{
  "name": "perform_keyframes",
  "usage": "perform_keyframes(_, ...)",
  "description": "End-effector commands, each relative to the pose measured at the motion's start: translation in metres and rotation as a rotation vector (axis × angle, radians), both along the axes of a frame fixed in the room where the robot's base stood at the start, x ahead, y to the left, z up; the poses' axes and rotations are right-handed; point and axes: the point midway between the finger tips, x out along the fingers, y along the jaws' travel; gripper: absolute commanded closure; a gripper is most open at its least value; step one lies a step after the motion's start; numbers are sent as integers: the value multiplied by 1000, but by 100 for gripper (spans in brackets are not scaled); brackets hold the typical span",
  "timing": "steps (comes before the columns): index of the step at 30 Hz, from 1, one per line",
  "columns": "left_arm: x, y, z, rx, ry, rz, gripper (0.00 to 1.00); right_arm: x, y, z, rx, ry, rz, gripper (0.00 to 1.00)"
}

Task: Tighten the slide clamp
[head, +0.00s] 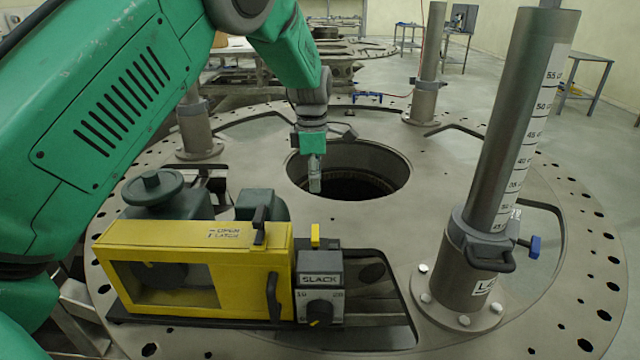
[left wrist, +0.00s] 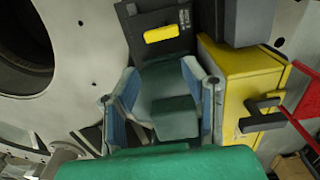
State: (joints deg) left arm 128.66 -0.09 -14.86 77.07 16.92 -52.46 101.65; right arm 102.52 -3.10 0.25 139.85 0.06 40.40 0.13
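A dark clamp collar (head: 482,240) with a black handle (head: 490,262) sits around the lower part of the thick grey post (head: 522,110) at the right. A blue lever (head: 535,247) sticks out on its right side. I cannot tell whether it is tight. My left gripper (head: 314,183) points down over the round hole in the plate, well left of this clamp and apart from it. In the left wrist view its two blue-grey fingers (left wrist: 165,90) stand apart, with nothing clearly held between them. My right gripper is not in view.
A yellow box (head: 190,270) and a grey SLACK knob unit (head: 320,285) stand at the front left. The round hole (head: 375,165) opens in the plate (head: 400,225). Two further posts stand behind (head: 428,60) and at the left (head: 193,125). The plate between hole and right post is clear.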

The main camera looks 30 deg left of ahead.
Motion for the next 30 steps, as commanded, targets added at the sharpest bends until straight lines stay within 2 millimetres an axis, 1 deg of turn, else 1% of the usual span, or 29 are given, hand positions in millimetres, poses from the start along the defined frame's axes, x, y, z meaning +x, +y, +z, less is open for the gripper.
perform_keyframes(14, 0, -7, 3, 6, -1, -1, 62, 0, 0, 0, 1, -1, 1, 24)
perform_keyframes(17, 1, -5, 9, 5, -3, -1, 62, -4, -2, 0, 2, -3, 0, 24)
perform_keyframes(20, 1, -2, 22, 3, -4, -1, 62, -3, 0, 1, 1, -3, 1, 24)
perform_keyframes(27, 0, 4, 72, 0, -4, 0, 62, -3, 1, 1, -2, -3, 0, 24)
perform_keyframes(30, 0, 5, 91, -1, -3, 0, 62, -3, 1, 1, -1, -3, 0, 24)
